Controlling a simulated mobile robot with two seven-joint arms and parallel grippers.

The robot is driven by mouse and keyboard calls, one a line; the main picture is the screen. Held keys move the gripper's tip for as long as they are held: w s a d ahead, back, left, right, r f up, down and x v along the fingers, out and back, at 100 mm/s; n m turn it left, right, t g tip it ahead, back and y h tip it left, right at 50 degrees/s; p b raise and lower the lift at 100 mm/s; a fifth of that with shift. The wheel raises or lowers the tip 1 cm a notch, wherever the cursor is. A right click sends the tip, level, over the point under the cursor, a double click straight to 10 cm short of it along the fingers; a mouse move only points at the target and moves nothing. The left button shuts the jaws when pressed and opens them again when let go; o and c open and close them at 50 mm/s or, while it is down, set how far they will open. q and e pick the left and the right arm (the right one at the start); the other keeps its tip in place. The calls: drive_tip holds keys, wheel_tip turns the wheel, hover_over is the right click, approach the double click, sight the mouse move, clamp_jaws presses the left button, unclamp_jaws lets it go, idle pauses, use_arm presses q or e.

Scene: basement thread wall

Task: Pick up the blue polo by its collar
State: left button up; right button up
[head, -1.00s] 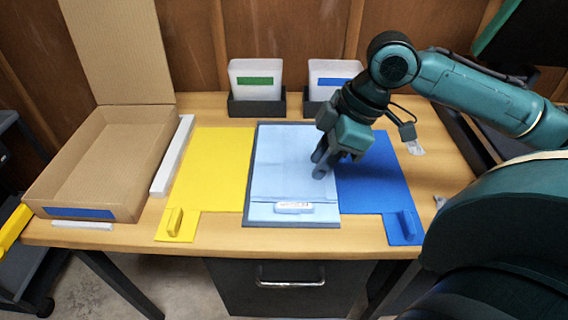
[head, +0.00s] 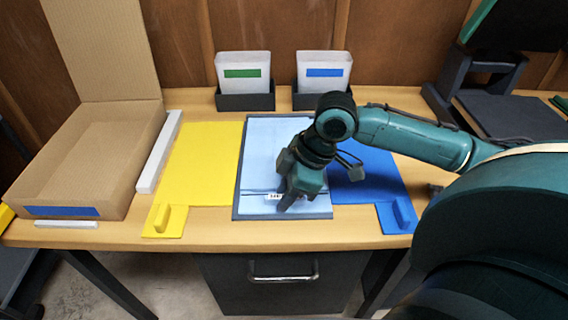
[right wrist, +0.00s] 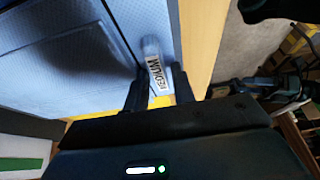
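The light blue polo (head: 265,150) lies folded flat on the grey centre panel of a folding board. Its collar, with a white size label (head: 272,197), is at the near edge, partly hidden by my right gripper (head: 287,206). The right gripper points down over the collar. In the right wrist view the label (right wrist: 156,70) reads "MEDIUM" and lies in line with the gap between the two fingers of the right gripper (right wrist: 160,85), which are apart. Whether they touch the cloth is unclear. My left gripper is not in view.
The board has a yellow flap (head: 203,165) left and a blue flap (head: 375,178) right. An open cardboard box (head: 130,170) stands at left. Two white bins with green (head: 242,73) and blue (head: 324,72) labels stand at the back. The wooden table's front edge is close.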

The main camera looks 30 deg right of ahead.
drive_tip(key=shift+p, duration=0.3)
idle(0.4)
drive_tip(key=shift+f, duration=0.1)
clamp_jaws()
